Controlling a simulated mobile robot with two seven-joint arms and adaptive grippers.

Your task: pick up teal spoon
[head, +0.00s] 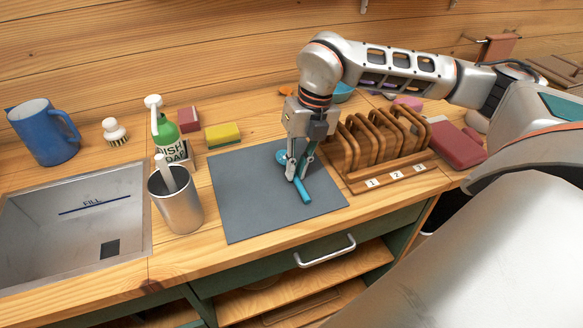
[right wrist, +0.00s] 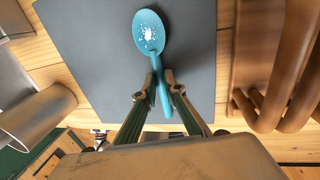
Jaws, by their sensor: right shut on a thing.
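The teal spoon (head: 303,191) is at the grey mat (head: 240,205), on its right part. In the right wrist view the spoon's bowl (right wrist: 149,33) points up in the picture, and white specks show on it. My right gripper (head: 297,176) is shut on the spoon's handle; in the right wrist view its fingertips (right wrist: 158,85) sit on both sides of the handle just below the bowl. Whether the spoon touches the mat or is slightly raised, I cannot tell. My left gripper is not in view.
A wooden rack (head: 380,150) with numbered slots stands right of the mat. A metal cup (head: 178,208) with a white-handled item stands left, beside the sink (head: 70,225). A green soap bottle (head: 170,145), a yellow sponge (head: 222,134) and a blue mug (head: 42,132) stand behind.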

